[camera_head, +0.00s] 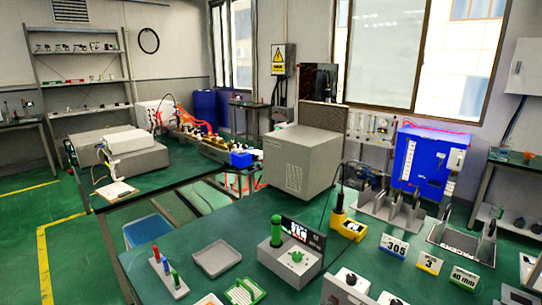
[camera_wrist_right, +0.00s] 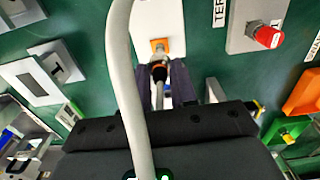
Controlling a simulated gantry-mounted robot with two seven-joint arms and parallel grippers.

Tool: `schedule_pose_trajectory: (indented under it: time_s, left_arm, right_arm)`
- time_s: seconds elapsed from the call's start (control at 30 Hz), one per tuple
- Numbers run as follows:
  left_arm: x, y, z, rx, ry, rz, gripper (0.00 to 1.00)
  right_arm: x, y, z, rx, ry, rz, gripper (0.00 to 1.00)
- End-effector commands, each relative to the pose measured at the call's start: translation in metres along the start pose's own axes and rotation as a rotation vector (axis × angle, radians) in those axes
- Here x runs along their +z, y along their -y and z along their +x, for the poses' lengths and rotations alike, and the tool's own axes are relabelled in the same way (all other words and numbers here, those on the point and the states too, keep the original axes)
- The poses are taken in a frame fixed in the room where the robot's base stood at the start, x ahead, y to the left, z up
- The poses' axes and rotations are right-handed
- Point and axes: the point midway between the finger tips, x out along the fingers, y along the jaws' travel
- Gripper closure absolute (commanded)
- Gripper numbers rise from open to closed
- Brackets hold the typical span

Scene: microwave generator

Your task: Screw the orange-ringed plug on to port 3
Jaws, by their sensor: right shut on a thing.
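In the right wrist view my right gripper (camera_wrist_right: 157,82) is shut on a dark plug (camera_wrist_right: 158,72) with an orange ring, between its two dark fingers. The plug's front end points at a small orange square (camera_wrist_right: 158,45) on a white panel (camera_wrist_right: 157,18). It looks close to or touching that square; I cannot tell whether it is seated. No port number is readable there, so I cannot tell whether this is port 3. A thick grey cable (camera_wrist_right: 120,70) passes in front of the gripper and hides part of the panel. Neither gripper shows in the head view.
A grey block with a red knob (camera_wrist_right: 268,37) stands right of the panel in the wrist view. In the head view the green table holds a grey box with a green cylinder (camera_head: 276,230), a yellow device (camera_head: 347,224), a shallow grey tray (camera_head: 217,257) and several number signs.

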Motion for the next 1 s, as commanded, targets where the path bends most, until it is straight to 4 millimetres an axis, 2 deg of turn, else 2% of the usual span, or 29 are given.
schedule_pose_trajectory:
  time_s: [0.33, 1.0]
  left_arm:
    - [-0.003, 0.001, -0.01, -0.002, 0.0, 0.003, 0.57]
    - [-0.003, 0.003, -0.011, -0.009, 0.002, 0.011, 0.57]
  right_arm:
    - [0.0, 0.0, -0.014, 0.001, 0.0, 0.0, 1.0]
    - [0.001, 0.001, -0.015, 0.0, 0.0, 0.0, 1.0]
